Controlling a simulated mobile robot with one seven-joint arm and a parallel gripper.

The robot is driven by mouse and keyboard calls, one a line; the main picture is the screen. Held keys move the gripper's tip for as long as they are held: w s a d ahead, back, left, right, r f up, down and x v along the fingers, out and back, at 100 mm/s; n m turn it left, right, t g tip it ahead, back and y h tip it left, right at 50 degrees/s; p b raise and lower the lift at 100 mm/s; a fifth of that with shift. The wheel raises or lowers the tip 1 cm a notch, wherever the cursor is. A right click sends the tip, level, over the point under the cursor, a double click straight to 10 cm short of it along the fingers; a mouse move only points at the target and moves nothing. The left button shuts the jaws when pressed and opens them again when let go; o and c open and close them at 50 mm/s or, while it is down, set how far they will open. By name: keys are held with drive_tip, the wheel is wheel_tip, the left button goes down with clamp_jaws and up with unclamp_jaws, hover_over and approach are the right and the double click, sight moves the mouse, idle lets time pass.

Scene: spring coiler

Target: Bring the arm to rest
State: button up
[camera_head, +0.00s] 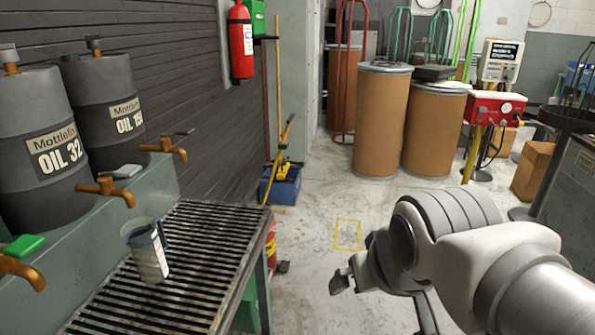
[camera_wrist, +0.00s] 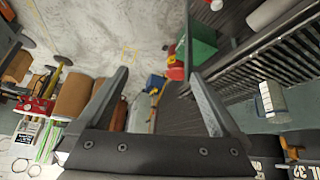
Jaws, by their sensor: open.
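My gripper (camera_head: 382,290) is at the lower right of the head view, over open floor to the right of the slatted drain bench. In the wrist view my gripper (camera_wrist: 158,78) shows two dark fingers spread wide apart, with nothing between them. My pale arm with grey joints reaches in from the lower right corner and is bent. The gripper touches nothing that I can see.
A clear measuring jug (camera_head: 147,258) stands on the slatted bench (camera_head: 205,262) at left, below oil drums (camera_head: 38,125) with taps. A blue bucket (camera_head: 281,186), brown drums (camera_head: 381,125) and a red control box (camera_head: 494,107) stand farther back. The middle floor is clear.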

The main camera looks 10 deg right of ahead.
drive_tip(key=shift+s+d+f+m+g, duration=0.1)
drive_tip(key=shift+s+f+m+g, duration=0.15)
drive_tip(key=shift+s, duration=0.25)
drive_tip(key=shift+s+f+m+g, duration=0.1)
drive_tip(key=shift+s+f+g, duration=0.05)
drive_tip(key=shift+s+g, duration=0.3)
